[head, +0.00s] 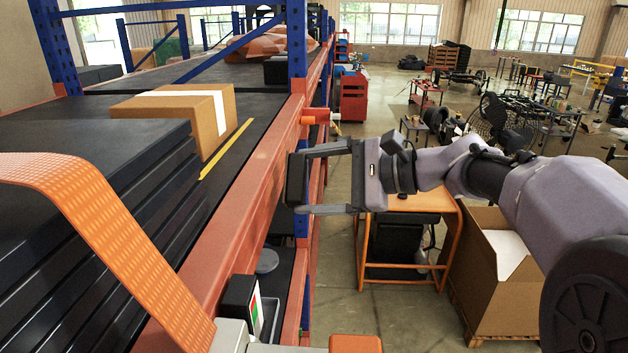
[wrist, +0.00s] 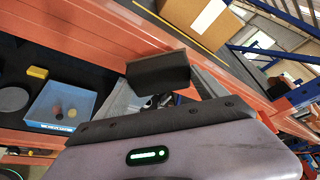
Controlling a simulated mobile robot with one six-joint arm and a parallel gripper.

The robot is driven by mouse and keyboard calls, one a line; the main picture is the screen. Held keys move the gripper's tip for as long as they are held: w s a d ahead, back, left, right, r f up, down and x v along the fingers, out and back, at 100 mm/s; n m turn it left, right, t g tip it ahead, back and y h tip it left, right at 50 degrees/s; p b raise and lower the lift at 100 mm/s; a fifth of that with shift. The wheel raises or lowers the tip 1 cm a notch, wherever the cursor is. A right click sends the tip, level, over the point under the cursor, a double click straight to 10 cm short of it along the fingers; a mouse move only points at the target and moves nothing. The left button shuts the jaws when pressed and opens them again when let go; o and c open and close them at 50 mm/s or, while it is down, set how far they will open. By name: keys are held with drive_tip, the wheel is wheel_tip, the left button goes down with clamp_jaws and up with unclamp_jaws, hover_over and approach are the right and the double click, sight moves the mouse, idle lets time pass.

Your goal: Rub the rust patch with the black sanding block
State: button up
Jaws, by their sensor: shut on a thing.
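The black sanding block (head: 296,179) is held upright between the fingers of my gripper (head: 300,181), which is shut on it. In the head view the block overlaps the right side of the long orange-red shelf beam (head: 255,200); I cannot tell whether it touches the beam. In the wrist view the block (wrist: 158,73) is at the upper middle, in front of the beam (wrist: 120,30). I cannot make out a distinct rust patch in either view; the block may hide it.
An orange peg (head: 316,117) sticks out beyond the block. On a lower shelf are a blue bin (wrist: 52,124) and yellow block (wrist: 37,72).

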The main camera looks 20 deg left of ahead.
drive_tip(key=shift+s+a, duration=0.25)
drive_tip(key=shift+a, duration=0.9)
drive_tip(key=w+p, duration=0.1)
drive_tip(key=w, duration=0.1)
drive_tip(key=w+p, duration=0.1)
drive_tip(key=w, duration=0.1)
drive_tip(key=shift+a, duration=0.5)
drive_tip(key=s+b, duration=0.3)
drive_tip(key=shift+s+d+f, duration=0.2)
drive_tip(key=shift+d, duration=0.2)
drive_tip(key=shift+s+r, duration=0.2)
drive_tip(key=shift+s, duration=0.1)
drive_tip(key=shift+w+d, duration=0.2)
drive_tip(key=shift+d, duration=0.75)
drive_tip(key=shift+w+d, duration=0.25)
drive_tip(key=shift+d, duration=0.7)
drive_tip(key=shift+w+d, duration=0.2)
drive_tip(key=shift+d, duration=0.75)
